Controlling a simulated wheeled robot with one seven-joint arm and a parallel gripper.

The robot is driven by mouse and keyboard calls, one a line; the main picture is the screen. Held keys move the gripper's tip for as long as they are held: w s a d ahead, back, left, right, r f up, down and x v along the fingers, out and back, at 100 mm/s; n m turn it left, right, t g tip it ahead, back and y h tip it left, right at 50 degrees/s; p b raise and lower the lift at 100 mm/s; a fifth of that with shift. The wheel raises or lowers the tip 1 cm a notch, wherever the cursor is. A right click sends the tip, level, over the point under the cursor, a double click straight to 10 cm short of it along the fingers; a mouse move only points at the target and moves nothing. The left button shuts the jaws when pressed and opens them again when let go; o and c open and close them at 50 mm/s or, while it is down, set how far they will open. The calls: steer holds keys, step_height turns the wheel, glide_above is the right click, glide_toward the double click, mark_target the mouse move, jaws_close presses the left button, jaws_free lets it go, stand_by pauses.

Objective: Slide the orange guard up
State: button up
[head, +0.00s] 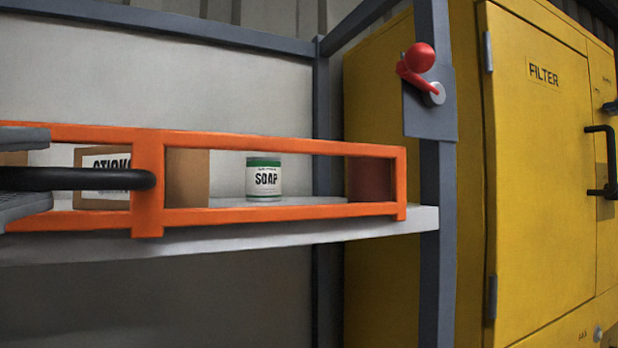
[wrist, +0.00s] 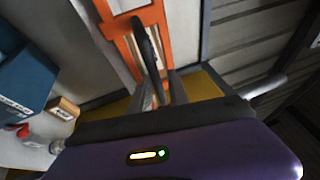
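The orange guard (head: 150,205) is a long open frame across the front of a pale shelf. Its lower rail lies along the shelf's front edge. A black bar handle (head: 110,179) sticks out from its wide upright. In the wrist view the guard (wrist: 122,45) and the curved handle (wrist: 147,45) are ahead of my fingers. My gripper (head: 46,171) is at the left edge of the head view, one grey finger above the handle and one below. A gap shows between the upper finger and the handle, so it looks open around the handle. The handle's outer end is hidden.
Behind the guard stand a STICKS box (head: 90,160), a brown box (head: 188,178), a SOAP can (head: 263,180) and a dark red item (head: 370,180). A red-knobbed lever (head: 419,58) is on the grey post. A yellow FILTER cabinet (head: 540,170) stands at right.

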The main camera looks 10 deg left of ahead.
steer(key=b+v, duration=0.1)
steer(key=v, duration=0.5)
steer(key=shift+b, duration=0.3)
